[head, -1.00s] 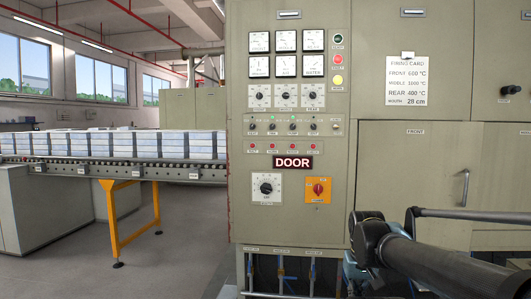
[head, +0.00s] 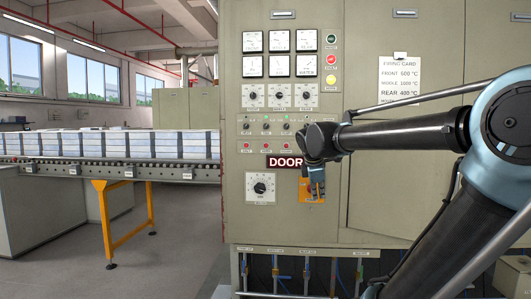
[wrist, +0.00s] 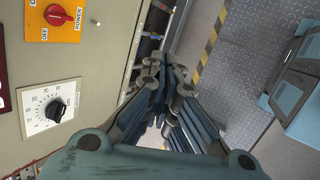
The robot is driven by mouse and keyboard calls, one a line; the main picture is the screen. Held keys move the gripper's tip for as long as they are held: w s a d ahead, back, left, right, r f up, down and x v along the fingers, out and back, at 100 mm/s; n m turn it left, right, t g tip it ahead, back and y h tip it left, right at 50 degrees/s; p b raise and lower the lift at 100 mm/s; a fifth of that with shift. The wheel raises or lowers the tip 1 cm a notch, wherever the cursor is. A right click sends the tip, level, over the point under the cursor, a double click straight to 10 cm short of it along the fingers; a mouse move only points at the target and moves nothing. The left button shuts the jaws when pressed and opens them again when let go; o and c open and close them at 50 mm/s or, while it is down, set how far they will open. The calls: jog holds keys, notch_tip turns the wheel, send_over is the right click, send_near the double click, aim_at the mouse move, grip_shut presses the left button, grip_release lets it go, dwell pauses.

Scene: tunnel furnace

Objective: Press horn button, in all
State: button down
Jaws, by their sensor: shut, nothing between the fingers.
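The tan control panel carries a column of round buttons at its upper right: green (head: 331,39), red (head: 331,60) and yellow (head: 331,80). Their labels are too small to read surely, so I cannot tell which is the horn button. My gripper (head: 317,195) hangs fingers-down in front of the panel, below these buttons, over the orange power switch plate (head: 305,197). In the wrist view my gripper (wrist: 166,72) is shut and empty, to the right of the panel face. The red power switch (wrist: 57,16) and a black dial (wrist: 55,109) show there.
A firing card (head: 400,78) hangs right of the buttons. A roller conveyor (head: 110,168) with stacked pale blocks stands left. Pipes run below the panel.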

aim_at(266, 145)
jog(key=w+a+r+n+t, duration=0.2)
jog(key=w+a+r+n, duration=0.6)
jog(key=a, duration=0.3)
jog(key=w+a+r+n+t+y, duration=0.1)
jog(key=w+a+r+n+t, duration=0.1)
jog(key=w+a+r+n, duration=0.7)
jog(key=a+r, duration=0.1)
jog(key=a, duration=0.1)
jog(key=shift+a, duration=0.35)
jog(key=shift+f, duration=0.15)
jog(key=shift+w+d+f, duration=0.15)
jog(key=shift+w+f, duration=0.7)
jog(key=shift+w, duration=1.1)
jog(key=shift+w+d+f, duration=0.2)
jog(key=shift+w+f, duration=0.6)
jog(key=shift+w, duration=1.15)
jog(key=shift+w+d+f, duration=0.15)
jog(key=shift+w+f, duration=0.7)
jog(key=shift+w, duration=1.1)
